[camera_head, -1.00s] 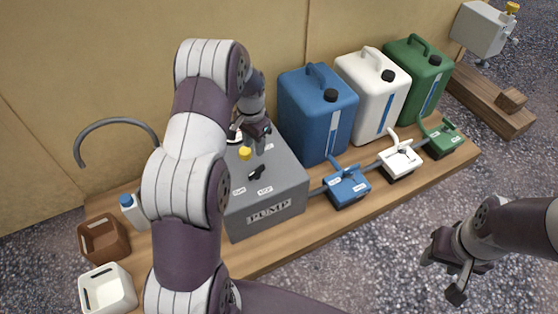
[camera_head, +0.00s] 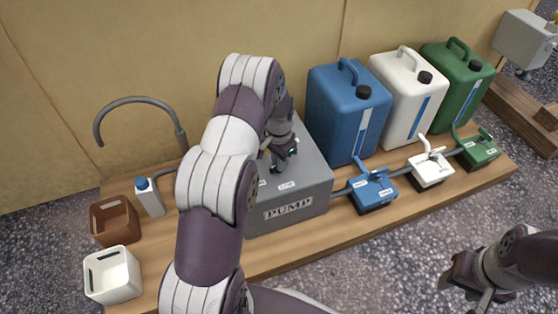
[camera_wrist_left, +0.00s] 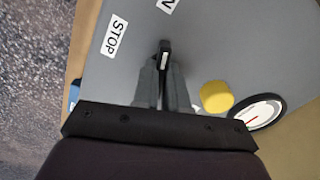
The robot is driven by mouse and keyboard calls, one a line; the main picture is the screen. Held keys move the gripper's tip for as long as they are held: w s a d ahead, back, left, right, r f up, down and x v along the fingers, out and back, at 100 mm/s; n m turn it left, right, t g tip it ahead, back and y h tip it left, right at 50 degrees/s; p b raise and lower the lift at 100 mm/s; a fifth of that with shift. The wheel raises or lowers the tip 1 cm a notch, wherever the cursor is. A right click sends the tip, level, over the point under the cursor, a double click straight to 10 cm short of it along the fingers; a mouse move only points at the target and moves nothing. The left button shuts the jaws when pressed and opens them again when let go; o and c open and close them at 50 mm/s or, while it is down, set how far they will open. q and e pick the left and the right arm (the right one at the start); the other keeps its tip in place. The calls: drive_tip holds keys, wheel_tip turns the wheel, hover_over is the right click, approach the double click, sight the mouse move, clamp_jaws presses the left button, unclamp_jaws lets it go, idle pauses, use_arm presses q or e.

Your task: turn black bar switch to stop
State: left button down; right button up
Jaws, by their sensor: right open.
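The grey pump box (camera_head: 318,197) stands on the wooden board, with a STOP label on its top. The black bar switch (camera_wrist_left: 164,52) shows in the left wrist view between my left fingertips, its white mark pointing up the picture between the STOP label (camera_wrist_left: 114,36) and a second label (camera_wrist_left: 167,4) cut by the edge. My left gripper (camera_wrist_left: 163,75) is closed around the bar, its fingers along both sides. In the head view my left gripper (camera_head: 282,168) hides the switch. My right gripper (camera_head: 468,291) is open and empty at the lower right, off the board.
A yellow knob (camera_wrist_left: 216,97) and a round gauge (camera_wrist_left: 257,112) sit beside the switch. Blue (camera_head: 340,115), white (camera_head: 402,98) and green (camera_head: 455,85) canisters stand right of the box, small valve boxes before them. A brown bin (camera_head: 114,222) and white bin (camera_head: 112,276) stand left.

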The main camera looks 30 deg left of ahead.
use_arm(q)
drive_tip(key=shift+r+n+p, duration=0.15)
drive_tip(key=shift+n+p, duration=0.25)
drive_tip(key=shift+p, duration=0.2)
drive_tip(key=n+p, duration=0.3)
drive_tip(key=p, duration=0.1)
drive_tip(key=shift+r+n+p, duration=0.15)
drive_tip(key=shift+n+p, duration=0.25)
drive_tip(key=n+p, duration=0.2)
drive_tip(key=shift+n, duration=0.3)
drive_tip(key=n+p, duration=0.2)
drive_tip(key=n, duration=0.1)
drive_tip(key=shift+f+n+p, duration=0.25)
drive_tip(key=shift+n+p, duration=0.45)
drive_tip(key=shift+n, duration=1.4)
